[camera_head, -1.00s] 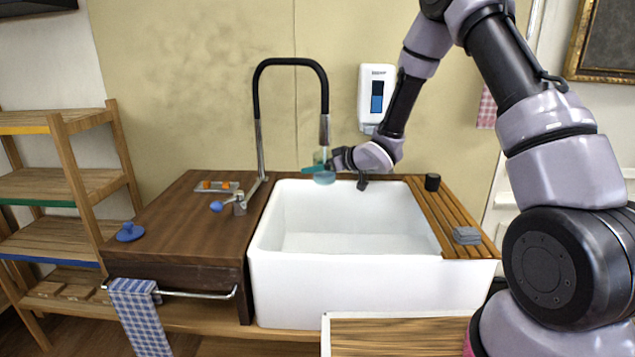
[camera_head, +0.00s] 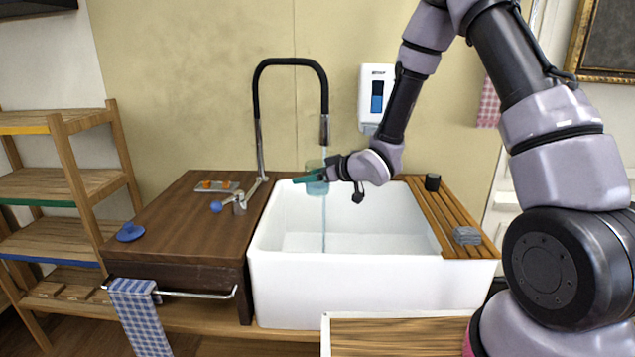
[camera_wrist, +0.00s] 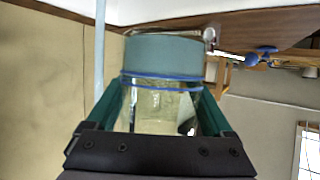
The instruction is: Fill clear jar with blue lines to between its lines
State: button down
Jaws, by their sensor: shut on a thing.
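The clear jar (camera_head: 317,188) is upright over the sink and holds bluish water. It also shows in the wrist view (camera_wrist: 165,57), upside down there, with two blue lines close together. The water surface is near the lines; I cannot tell its exact place against them. My gripper (camera_head: 312,179) is shut around the jar's sides with its green fingers. The black tap (camera_head: 324,128) is running. Its thin stream (camera_head: 323,225) falls past the jar into the sink; in the wrist view the stream (camera_wrist: 99,45) runs beside the jar, apart from it.
The white sink (camera_head: 345,285) is open below the jar. A blue-knobbed tap lever (camera_head: 217,206) stands on the dark counter (camera_head: 180,225) at left. A soap dispenser (camera_head: 376,97) hangs behind my arm.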

dwell(0.4)
jog(key=s+a+r, duration=0.2)
jog(key=s+r, duration=0.1)
jog(key=s, duration=0.4)
dwell(0.6)
jog(key=shift+a, duration=0.1)
